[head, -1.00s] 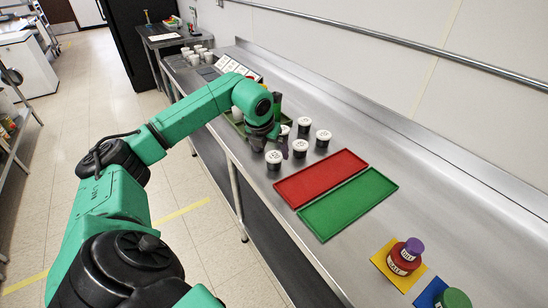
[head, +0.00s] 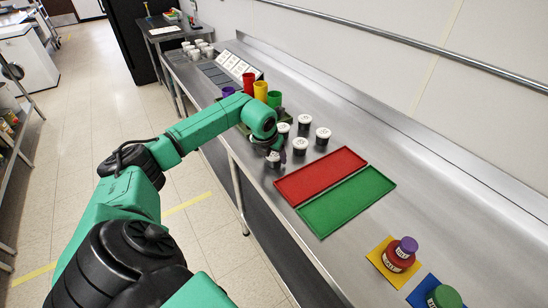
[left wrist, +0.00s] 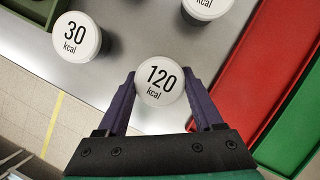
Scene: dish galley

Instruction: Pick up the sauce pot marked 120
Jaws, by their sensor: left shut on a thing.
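The sauce pot marked 120 (left wrist: 160,82) has a white round lid with "120 kcal" in black. In the left wrist view it stands upright between the two purple fingers of my left gripper (head: 275,158), which is shut on it. In the head view this gripper is low over the near edge of the steel counter, and the arm mostly hides the held pot. A pot marked 30 (left wrist: 76,37) stands apart from it at upper left of the left wrist view. Another white lid (left wrist: 207,4) is cut off at the top. My right gripper is not in view.
Other dark pots with white lids (head: 322,136) stand close by. A red tray (head: 319,174) and a green tray (head: 346,202) lie to the right. Coloured cups (head: 260,91) stand in a green tray behind the arm. The counter's back strip is clear.

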